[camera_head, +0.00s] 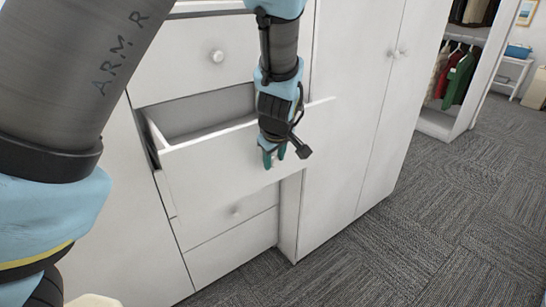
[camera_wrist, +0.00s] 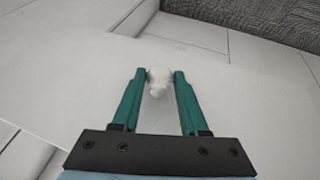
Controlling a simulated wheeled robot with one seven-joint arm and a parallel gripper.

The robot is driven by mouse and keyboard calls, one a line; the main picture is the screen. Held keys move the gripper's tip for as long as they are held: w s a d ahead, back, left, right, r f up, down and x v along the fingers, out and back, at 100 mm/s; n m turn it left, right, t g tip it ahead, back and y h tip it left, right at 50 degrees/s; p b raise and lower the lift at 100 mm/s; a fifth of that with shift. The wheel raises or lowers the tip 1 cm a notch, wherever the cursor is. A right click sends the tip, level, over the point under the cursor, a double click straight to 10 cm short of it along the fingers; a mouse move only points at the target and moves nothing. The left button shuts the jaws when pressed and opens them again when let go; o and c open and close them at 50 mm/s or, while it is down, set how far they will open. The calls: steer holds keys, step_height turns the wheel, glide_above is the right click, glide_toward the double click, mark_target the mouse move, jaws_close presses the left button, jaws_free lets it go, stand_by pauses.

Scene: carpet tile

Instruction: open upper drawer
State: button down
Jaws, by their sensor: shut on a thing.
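A white drawer (camera_head: 222,171) stands pulled out from the white cabinet, with its empty-looking interior showing from above. My gripper (camera_head: 274,158) points down at the front of this drawer. In the wrist view, my gripper's green fingers (camera_wrist: 159,78) are shut on the drawer's round white knob (camera_wrist: 158,88), one finger on each side. A closed drawer front (camera_head: 180,68) with its own knob (camera_head: 216,56) sits above the pulled-out one. Another closed drawer (camera_head: 225,232) with a knob (camera_head: 236,211) sits below it. My arm hides part of the open drawer's right side.
Tall closed cabinet doors (camera_head: 350,120) with knobs stand right of the drawers. An open wardrobe (camera_head: 455,75) with hanging clothes stands farther back at the right. The grey carpet (camera_head: 440,220) in front of the cabinets is clear.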

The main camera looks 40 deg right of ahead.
steer(key=shift+c, duration=2.2)
jaws_free()
steer(key=v, duration=1)
steer(key=shift+a+r+b, duration=0.15)
steer(key=shift+r+b, duration=0.2)
steer(key=shift+s, duration=0.1)
